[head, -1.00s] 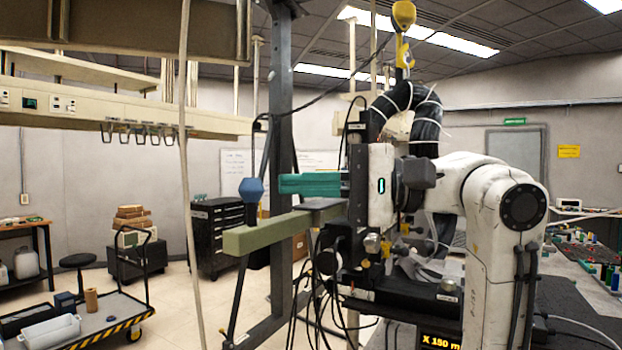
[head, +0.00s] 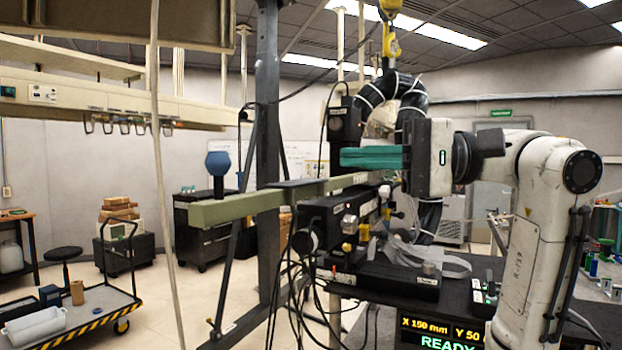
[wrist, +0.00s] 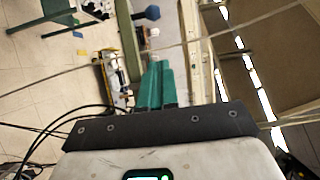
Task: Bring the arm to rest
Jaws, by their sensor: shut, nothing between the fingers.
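My gripper (head: 343,157) has teal fingers lying together, shut with nothing between them. In the head view it points left, in front of the cable bundle and above the black mapping stage. In the wrist view the teal fingers (wrist: 156,84) also lie side by side. My white arm bends down at the right of the head view. A blue probe-like piece (head: 218,164) stands upright on the far end of the green beam (head: 240,206), left of and apart from my fingers.
A display (head: 440,332) reads X 150 mm, Y 50 and READY. A dark upright post (head: 268,110) and a thin hanging cord (head: 157,200) stand left of the stage. A yellow hook (head: 391,45) hangs above. A trolley (head: 95,310) is on the floor at the left.

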